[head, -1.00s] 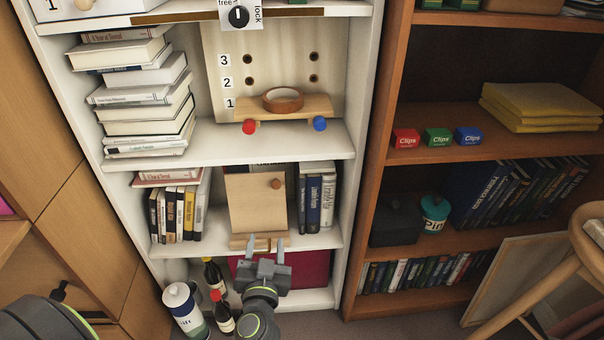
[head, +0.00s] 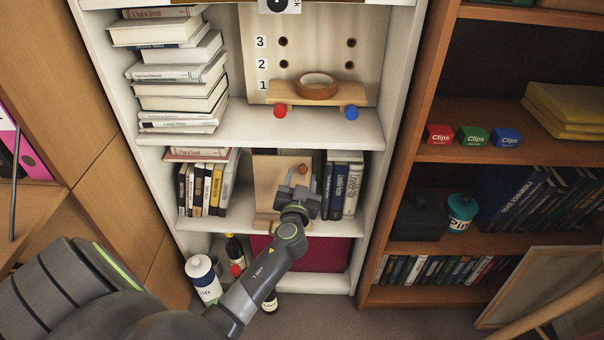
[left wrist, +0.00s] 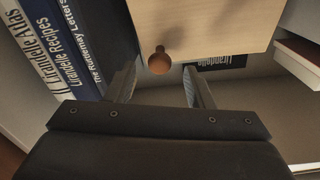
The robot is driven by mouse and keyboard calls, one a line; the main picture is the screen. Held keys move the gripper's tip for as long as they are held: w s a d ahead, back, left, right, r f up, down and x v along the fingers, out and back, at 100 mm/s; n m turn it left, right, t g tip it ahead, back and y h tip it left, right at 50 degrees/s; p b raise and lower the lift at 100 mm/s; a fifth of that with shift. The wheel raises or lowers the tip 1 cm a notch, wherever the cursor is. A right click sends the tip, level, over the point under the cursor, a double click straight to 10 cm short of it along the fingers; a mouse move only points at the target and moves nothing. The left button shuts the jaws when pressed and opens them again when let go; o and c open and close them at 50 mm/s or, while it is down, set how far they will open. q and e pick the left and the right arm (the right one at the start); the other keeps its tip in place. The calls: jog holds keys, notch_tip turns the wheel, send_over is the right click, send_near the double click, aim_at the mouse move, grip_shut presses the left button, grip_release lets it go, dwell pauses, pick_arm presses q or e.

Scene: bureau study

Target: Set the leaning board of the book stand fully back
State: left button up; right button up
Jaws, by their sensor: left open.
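The book stand's pale wooden leaning board (head: 268,178) stands on the lower shelf of the white bookcase, tilted back. Its round brown knob (head: 303,170) sits near the upper right of the board. My left gripper (head: 300,179) is in front of the board and hides part of its right side. In the left wrist view, the board (left wrist: 215,22) fills the top, and the knob (left wrist: 159,62) lies just ahead of my open left gripper (left wrist: 160,84), between the lines of its two fingers. Nothing is in the jaws. My right gripper is not in view.
Upright books (head: 342,186) stand close right of the stand, and more books (head: 205,188) stand left. A shelf with a tape roll (head: 317,86) is above. Bottles and a white canister (head: 203,279) stand below, near my left arm.

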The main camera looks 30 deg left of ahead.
pick_arm(q)
jog(key=shift+x, duration=1.25)
jog(key=shift+c, duration=0.5)
grip_shut()
